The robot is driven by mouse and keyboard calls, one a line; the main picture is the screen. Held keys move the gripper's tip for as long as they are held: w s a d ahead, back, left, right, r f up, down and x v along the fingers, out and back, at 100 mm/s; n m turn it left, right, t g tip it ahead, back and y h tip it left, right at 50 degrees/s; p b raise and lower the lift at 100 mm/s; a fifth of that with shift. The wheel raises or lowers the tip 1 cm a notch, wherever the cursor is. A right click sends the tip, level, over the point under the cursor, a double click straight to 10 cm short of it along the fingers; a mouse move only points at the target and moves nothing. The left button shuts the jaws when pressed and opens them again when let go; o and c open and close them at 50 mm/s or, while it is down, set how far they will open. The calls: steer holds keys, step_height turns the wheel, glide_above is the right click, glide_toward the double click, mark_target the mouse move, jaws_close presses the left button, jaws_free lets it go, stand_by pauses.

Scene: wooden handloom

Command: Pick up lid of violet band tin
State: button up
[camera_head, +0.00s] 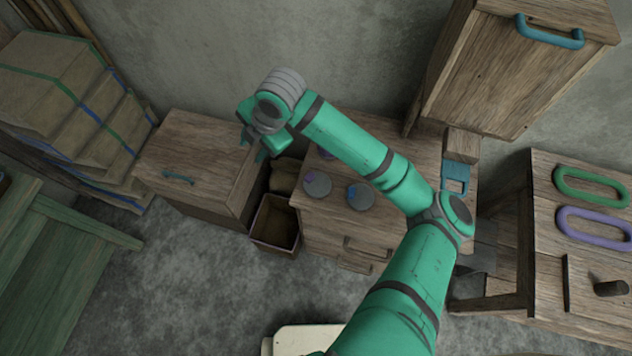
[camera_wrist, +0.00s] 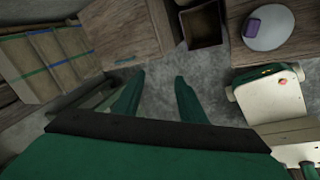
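A round grey lid with a violet knob (camera_head: 319,187) lies at the left front of the low wooden cabinet top; it also shows at the upper right of the wrist view (camera_wrist: 275,34). A similar grey lid with a blue knob (camera_head: 363,200) is to its right. Any band on the tin below is not discernible. My gripper (camera_head: 256,150) is up and to the left of the violet-knobbed lid, apart from it. In the wrist view its two fingers (camera_wrist: 158,92) are spread with nothing between them.
The low cabinet (camera_head: 325,215) has another violet item partly hidden behind my arm. An open bin (camera_head: 268,239) stands left of it, beside a wooden chest (camera_head: 190,150). A tall cabinet (camera_head: 515,75) hangs at upper right. Stacked bundles (camera_head: 70,100) stand left.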

steer(key=s+d+f+n+g+h, duration=0.15)
steer(key=d+h, duration=0.25)
steer(key=d, duration=0.9)
glide_above(310, 176)
step_height(310, 176, down, 4)
steer(key=shift+a+f, duration=0.15)
steer(key=shift+f, duration=0.05)
steer(key=shift+w+f, duration=0.1)
steer(key=shift+f, duration=3.05)
steer(key=shift+c, duration=0.7)
jaws_close()
